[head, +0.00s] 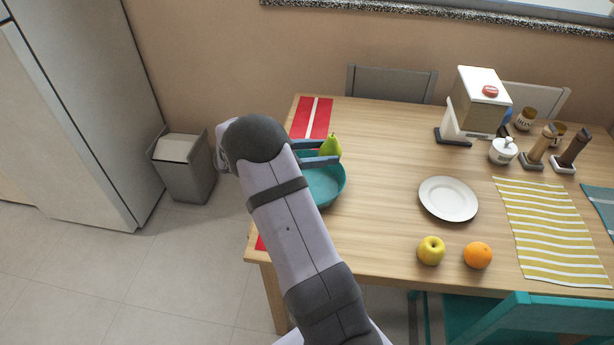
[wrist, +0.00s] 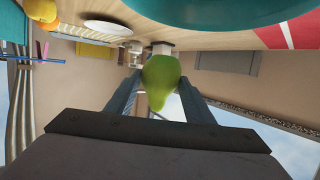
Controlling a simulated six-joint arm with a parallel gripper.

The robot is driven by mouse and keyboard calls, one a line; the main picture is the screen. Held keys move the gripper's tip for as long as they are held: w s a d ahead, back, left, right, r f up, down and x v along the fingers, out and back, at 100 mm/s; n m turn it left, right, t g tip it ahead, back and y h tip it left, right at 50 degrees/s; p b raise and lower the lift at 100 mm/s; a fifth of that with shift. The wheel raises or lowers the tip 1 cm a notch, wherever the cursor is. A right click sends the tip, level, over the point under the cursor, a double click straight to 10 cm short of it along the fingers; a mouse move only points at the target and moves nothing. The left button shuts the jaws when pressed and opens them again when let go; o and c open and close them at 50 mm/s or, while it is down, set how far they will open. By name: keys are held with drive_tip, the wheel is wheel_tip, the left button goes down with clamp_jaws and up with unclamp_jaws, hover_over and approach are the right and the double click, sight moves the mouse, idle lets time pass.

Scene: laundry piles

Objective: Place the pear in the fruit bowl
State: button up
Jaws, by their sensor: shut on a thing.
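The green pear (head: 330,146) is held between the fingers of my gripper (head: 318,153), at the far side of the bowl in the head view. In the wrist view the pear (wrist: 160,78) sits between the two fingertips of my gripper (wrist: 160,90). The fruit bowl (head: 327,188) is teal and stands on the table at its left side. My arm hides its left part. The bowl (wrist: 210,8) also shows at the top edge of the wrist view. I cannot tell exactly how high the pear is above the rim.
A yellow apple (head: 431,250) and an orange (head: 477,255) lie near the table's front edge. A white plate (head: 448,199) lies right of the bowl. A red striped runner (head: 311,115) lies by the bowl. A white appliance (head: 478,103), jars and mills stand at the back right.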

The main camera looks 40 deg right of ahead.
sight(316, 192)
drive_tip(key=shift+w+a+f, duration=0.1)
drive_tip(key=shift+w+a, duration=0.05)
drive_tip(key=shift+w, duration=0.35)
drive_tip(key=shift+s+a+f+n+t, duration=0.2)
drive_tip(key=shift+f+n+t, duration=0.15)
drive_tip(key=shift+f, duration=0.25)
drive_tip(key=shift+w, duration=0.1)
drive_tip(key=shift+f+p, duration=0.55)
drive_tip(key=shift+f, duration=4.5)
drive_tip(key=shift+f, duration=0.2)
drive_tip(key=o, duration=1.3)
drive_tip(key=shift+c, duration=0.2)
